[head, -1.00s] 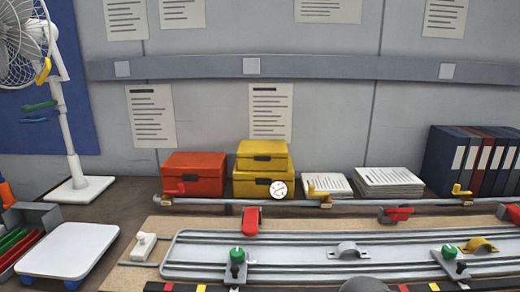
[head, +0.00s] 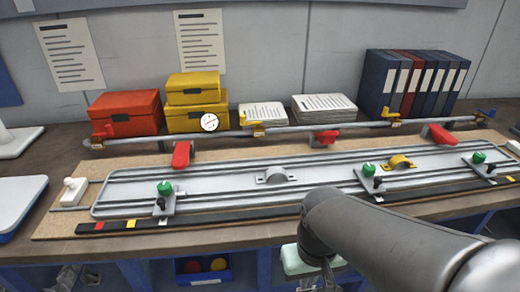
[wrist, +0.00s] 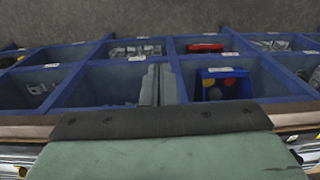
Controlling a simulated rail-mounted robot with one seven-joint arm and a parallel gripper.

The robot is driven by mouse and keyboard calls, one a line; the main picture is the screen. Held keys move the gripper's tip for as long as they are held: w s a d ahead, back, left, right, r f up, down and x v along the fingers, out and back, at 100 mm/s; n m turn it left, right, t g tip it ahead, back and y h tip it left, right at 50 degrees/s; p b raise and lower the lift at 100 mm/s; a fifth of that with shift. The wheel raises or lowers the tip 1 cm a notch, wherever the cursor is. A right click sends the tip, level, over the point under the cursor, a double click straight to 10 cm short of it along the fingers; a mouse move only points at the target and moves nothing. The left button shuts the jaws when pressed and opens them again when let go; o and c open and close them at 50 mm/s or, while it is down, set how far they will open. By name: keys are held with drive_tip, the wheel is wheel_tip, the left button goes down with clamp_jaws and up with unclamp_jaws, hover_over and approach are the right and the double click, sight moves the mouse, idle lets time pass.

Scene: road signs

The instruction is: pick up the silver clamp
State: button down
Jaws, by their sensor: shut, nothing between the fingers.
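The silver clamp (head: 277,175) is a small grey arched bracket with flat feet, sitting upright on the pale metal plate of the bench jig. A similar yellow clamp (head: 399,163) stands to its right. My arm reaches in from the lower right of the head view and bends down in front of the bench edge, right of and nearer than the silver clamp. My gripper's fingers cannot be made out in either view. The silver clamp does not show in the wrist view.
Green-knobbed toggles (head: 165,189) and red levers (head: 181,155) flank the plate. A grey pipe (head: 225,134) runs behind it. The wrist view shows blue bins (wrist: 105,84) and a pale green surface (wrist: 170,157) with a dark bar close to the camera.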

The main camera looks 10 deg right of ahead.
drive_tip(key=c, duration=0.9)
unclamp_jaws()
drive_tip(key=w+d+r+m+y+p, duration=0.15)
drive_tip(key=w+r+m, duration=0.35)
drive_tip(key=w, duration=0.5)
drive_tip(key=w+d+r+m+y+p, duration=0.15)
drive_tip(key=w+r+m, duration=0.3)
drive_tip(key=w, duration=0.65)
drive_tip(key=w+d+r+m+y+p, duration=0.1)
drive_tip(key=w+d+m+p, duration=0.3)
drive_tip(key=w+m, duration=0.95)
drive_tip(key=n, duration=0.5)
approach(277, 170)
drive_tip(key=x, duration=0.5)
drive_tip(key=shift+s+f, duration=0.15)
drive_tip(key=shift+f, duration=0.05)
drive_tip(key=shift+p+x, duration=0.85)
drive_tip(key=shift+x, duration=1.8)
